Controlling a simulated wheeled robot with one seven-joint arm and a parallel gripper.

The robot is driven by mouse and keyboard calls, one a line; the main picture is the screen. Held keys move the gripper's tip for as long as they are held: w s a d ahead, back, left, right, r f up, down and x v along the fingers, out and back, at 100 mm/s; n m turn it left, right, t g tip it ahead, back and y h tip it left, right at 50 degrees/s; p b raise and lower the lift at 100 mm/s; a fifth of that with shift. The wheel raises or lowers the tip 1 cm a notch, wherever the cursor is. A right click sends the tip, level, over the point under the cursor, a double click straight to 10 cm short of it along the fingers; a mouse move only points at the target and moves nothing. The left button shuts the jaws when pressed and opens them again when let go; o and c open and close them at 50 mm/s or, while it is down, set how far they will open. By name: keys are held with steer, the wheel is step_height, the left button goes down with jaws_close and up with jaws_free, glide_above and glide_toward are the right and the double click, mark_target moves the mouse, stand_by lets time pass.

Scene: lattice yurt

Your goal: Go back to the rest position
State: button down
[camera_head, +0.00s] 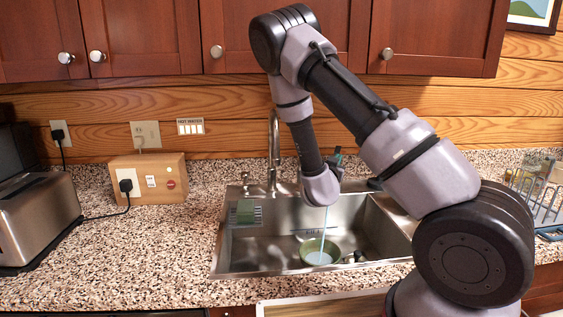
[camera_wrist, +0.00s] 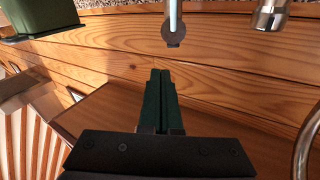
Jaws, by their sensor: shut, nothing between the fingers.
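My gripper (camera_head: 338,155) is up behind my wrist, above the back of the sink (camera_head: 222,262) and near the tap (camera_head: 273,150). In the wrist view its dark green fingers (camera_wrist: 160,75) are together with nothing between them. They point toward the wood-plank wall (camera_wrist: 110,50) and touch nothing that I can see. A metal tap-like part (camera_wrist: 270,14) shows at the top right of the wrist view.
A pale blue stream (camera_head: 325,222) runs down to a green bowl (camera_head: 332,249) in the sink. A toaster (camera_head: 38,220) and wooden outlet box (camera_head: 150,180) stand left. A wire rack (camera_head: 540,190) stands right. Cabinets (camera_head: 145,40) hang above.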

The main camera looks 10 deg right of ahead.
steer(key=s+a+r+m+g+y, duration=0.1)
steer(key=s+a+r+g+y, duration=0.15)
steer(key=s+r+y, duration=0.4)
steer(key=s+a+r+g+y, duration=0.1)
steer(key=s+r+g+y, duration=0.25)
steer(key=r, duration=0.65)
steer(key=s+r+n+g, duration=0.1)
steer(key=s+r+n, duration=0.1)
steer(key=s, duration=0.9)
steer(key=s+r+n+g+y, duration=0.1)
steer(key=s+r, duration=0.4)
steer(key=s, duration=0.6)
steer(key=shift+s+a+n+g, duration=0.2)
steer(key=shift+a+n+g, duration=0.15)
steer(key=shift+n+g, duration=0.35)
steer(key=shift+r, duration=0.1)
